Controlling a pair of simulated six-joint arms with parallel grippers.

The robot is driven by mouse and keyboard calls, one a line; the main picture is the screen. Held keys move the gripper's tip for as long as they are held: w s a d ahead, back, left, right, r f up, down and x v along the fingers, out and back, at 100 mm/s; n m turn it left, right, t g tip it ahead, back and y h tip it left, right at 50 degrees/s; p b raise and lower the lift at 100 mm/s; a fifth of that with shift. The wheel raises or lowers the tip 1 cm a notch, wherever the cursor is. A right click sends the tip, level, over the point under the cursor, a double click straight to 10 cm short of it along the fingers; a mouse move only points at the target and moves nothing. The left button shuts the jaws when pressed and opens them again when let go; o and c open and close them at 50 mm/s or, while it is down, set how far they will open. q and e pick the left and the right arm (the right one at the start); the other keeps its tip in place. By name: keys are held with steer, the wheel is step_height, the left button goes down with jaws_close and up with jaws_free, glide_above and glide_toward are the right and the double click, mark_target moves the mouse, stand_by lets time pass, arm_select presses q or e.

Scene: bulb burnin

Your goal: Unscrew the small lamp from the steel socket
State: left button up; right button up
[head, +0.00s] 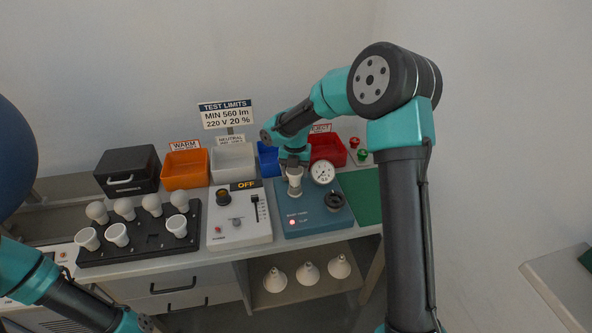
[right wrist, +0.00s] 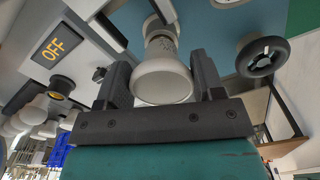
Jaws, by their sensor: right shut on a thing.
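The small lamp (head: 294,174) is white with a wide round face and stands upright on the blue test box (head: 312,217). It shows large in the right wrist view (right wrist: 162,82), its narrower neck pointing away from me. The steel socket (head: 295,190) is under the lamp; its metal shows beyond the neck in the right wrist view (right wrist: 164,10). My right gripper (head: 293,164) comes down from above, a dark finger on each side of the lamp, and is shut on it. My left arm enters at lower left, but its gripper is out of view.
A dial gauge (head: 322,172) and a black knob (head: 334,200) are close right of the lamp. The white control box (head: 239,228) with an OFF sign is to the left. A black rack (head: 150,239) holds several lamps. Orange (head: 185,168), white, blue and red bins stand behind.

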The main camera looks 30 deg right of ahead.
steer(key=n, duration=0.6)
steer(key=shift+w+a, duration=0.25)
steer(key=shift+w, duration=0.1)
steer(key=o, duration=0.8)
steer(key=m, duration=0.5)
steer(key=shift+s+d, duration=0.25)
steer(key=shift+s, duration=0.05)
steer(key=m, duration=0.6)
steer(key=shift+s+d, duration=0.15)
steer(key=shift+s, duration=0.1)
steer(key=m, duration=0.6)
steer(key=shift+s+d, duration=0.2)
steer(key=shift+s, duration=0.05)
steer(key=m, duration=0.6)
steer(key=shift+s+d, duration=0.1)
steer(key=shift+s, duration=0.15)
